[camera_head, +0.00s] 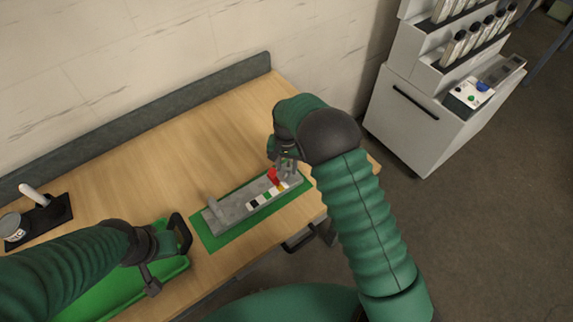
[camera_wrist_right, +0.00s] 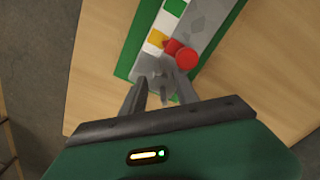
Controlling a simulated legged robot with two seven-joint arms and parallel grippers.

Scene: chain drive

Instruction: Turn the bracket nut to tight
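A grey bracket (camera_head: 228,211) lies on a green mat (camera_head: 237,232) on the wooden table. It carries a strip of white, green, black and yellow squares and a red knob (camera_head: 273,176), which also shows in the right wrist view (camera_wrist_right: 187,59). My right gripper (camera_head: 287,168) points down at the bracket's right end. In the right wrist view its fingers (camera_wrist_right: 160,92) are apart, with a small grey part between them; I cannot tell whether this is the nut or whether they touch it. My left gripper (camera_head: 167,256) is open and empty, over a green tray.
The green tray (camera_head: 105,296) lies at the table's front left. A black holder (camera_head: 48,214) with a white-handled tool and a cup (camera_head: 13,227) is at far left. A grey cabinet (camera_head: 412,115) stands right of the table. The table behind the bracket is clear.

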